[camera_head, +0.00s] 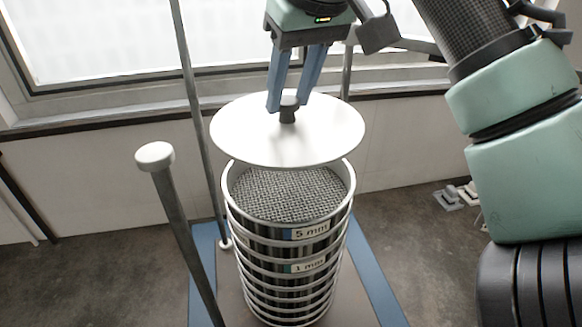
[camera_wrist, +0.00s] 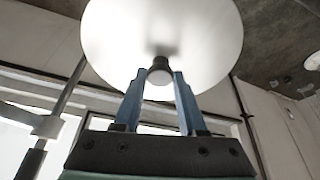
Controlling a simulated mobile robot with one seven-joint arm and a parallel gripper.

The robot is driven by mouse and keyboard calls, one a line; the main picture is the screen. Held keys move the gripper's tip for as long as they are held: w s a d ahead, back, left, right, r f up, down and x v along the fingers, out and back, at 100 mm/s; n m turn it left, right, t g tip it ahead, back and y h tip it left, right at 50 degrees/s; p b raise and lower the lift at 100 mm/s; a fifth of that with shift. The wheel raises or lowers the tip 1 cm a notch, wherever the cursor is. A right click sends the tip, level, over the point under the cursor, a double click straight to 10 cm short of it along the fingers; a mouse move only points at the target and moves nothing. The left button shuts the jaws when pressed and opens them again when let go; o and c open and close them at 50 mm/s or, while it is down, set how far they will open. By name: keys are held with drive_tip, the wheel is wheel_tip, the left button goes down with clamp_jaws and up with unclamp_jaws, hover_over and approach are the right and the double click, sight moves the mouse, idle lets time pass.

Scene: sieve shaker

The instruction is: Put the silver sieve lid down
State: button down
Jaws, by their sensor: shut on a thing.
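The silver sieve lid (camera_head: 240,130) is a flat round disc with a dark knob (camera_head: 288,113) on top. My gripper (camera_head: 288,106) is above it with its blue fingers shut on the knob. The lid hangs roughly level above the sieve stack (camera_head: 290,262) and hides part of the stack's far rim. The top sieve's grey mesh (camera_head: 290,193) shows below the lid, so the lid looks apart from it. In the wrist view the lid (camera_wrist: 200,40) fills the upper middle, with its knob (camera_wrist: 160,72) between the fingertips.
Metal rods stand around the stack: a near one with a white cap (camera_head: 154,156) at left, one behind left (camera_head: 195,100), and one behind right (camera_head: 348,70). The stack stands on a blue-edged base (camera_head: 203,262). A wall and window (camera_head: 110,45) are behind. Small grey objects (camera_head: 457,194) lie on the floor at right.

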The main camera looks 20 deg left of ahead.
wheel_tip(320, 180, down, 9)
drive_tip(key=shift+r+p, duration=0.2)
drive_tip(key=shift+p, duration=0.35)
drive_tip(key=shift+c, duration=2.4)
unclamp_jaws()
drive_tip(key=shift+f, duration=0.1)
